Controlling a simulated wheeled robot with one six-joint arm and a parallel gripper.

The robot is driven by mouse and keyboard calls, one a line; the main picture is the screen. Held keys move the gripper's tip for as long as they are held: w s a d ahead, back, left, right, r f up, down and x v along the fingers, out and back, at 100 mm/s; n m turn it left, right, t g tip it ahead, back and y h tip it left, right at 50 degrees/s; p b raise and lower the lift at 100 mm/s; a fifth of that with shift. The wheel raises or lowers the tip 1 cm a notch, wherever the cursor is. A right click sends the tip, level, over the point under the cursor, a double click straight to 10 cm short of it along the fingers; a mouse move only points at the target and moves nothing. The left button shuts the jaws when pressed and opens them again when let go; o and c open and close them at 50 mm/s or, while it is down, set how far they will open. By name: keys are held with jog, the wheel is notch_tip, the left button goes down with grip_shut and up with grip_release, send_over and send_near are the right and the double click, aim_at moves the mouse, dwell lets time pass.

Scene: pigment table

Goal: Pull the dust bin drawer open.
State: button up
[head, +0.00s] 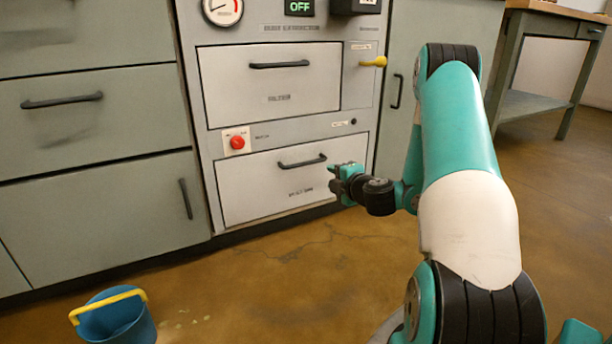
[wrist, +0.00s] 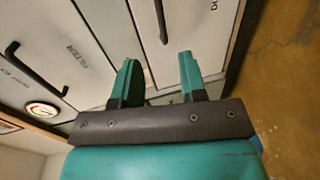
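The dust bin drawer (head: 265,185) is the lower white front in the grey machine. It looks flush and closed, with a dark bar handle (head: 302,161). In the wrist view this handle (wrist: 161,20) stands beyond the fingertips, between their lines in the picture. My gripper (head: 333,177) is in front of the drawer's right side, just right of and a little below the handle. In the wrist view my gripper (wrist: 160,62) has its two teal fingers well apart with nothing between them. I see no contact with the handle.
The filter drawer (head: 270,95) sits above, closed, with its own handle (head: 280,65). A red button (head: 237,142) and a yellow lever (head: 374,62) are on the machine. A blue bucket (head: 115,318) stands at lower left. The floor before the drawer is clear.

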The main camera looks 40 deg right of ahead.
aim_at(307, 164)
jog(key=shift+p+x, duration=4.25)
jog(key=shift+x, duration=4.25)
jog(key=shift+r, duration=0.15)
grip_shut()
